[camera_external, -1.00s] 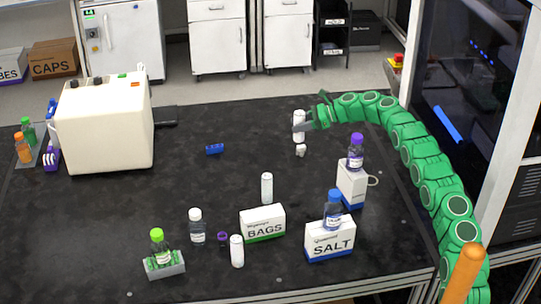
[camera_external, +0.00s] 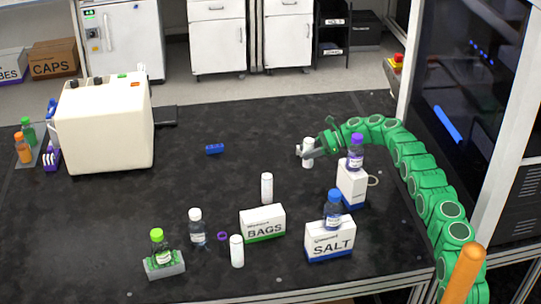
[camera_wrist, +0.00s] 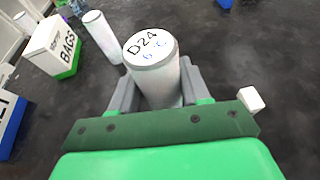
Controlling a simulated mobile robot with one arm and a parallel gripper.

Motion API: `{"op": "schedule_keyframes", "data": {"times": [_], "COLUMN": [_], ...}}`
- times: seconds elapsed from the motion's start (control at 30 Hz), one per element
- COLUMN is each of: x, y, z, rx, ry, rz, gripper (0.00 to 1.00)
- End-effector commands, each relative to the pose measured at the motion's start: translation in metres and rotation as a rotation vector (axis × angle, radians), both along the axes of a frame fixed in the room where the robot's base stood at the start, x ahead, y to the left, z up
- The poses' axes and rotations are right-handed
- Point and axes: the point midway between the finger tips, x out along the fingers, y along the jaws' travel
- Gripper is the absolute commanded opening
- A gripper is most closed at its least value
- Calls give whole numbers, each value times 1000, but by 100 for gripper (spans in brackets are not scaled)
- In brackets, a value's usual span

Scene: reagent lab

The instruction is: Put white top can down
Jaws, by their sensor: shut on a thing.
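A white can (camera_external: 308,153) with a white top stands upright between the fingers of my gripper (camera_external: 306,151) at the right back of the dark table. My gripper is shut on it. In the wrist view the can (camera_wrist: 152,62) has "D24" on its lid, with a grey finger on each side of my gripper (camera_wrist: 157,88). I cannot tell whether its base touches the table. Two similar white cans stand on the table, one (camera_external: 267,188) behind the BAGS box and one (camera_external: 237,251) at its front left.
A small white block (camera_wrist: 251,99) lies right of the held can in the wrist view. The BAGS box (camera_external: 262,223), SALT box (camera_external: 330,240) and a purple-capped bottle (camera_external: 355,153) on a white box (camera_external: 352,184) are nearby. Left of the can, the table (camera_external: 240,170) is mostly clear.

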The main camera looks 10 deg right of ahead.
Motion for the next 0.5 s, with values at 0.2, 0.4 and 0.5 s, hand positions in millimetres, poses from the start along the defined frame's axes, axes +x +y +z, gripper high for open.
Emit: {"op": "schedule_keyframes", "data": {"times": [0.2,0.4,0.5], "x": [0,0,1], "y": [0,1,0], "z": [-16,-39,-45], "rx": [1,0,0], "ry": [-1,-1,-3], "rz": [-1,-1,-1], "gripper": [11,11,11]}}
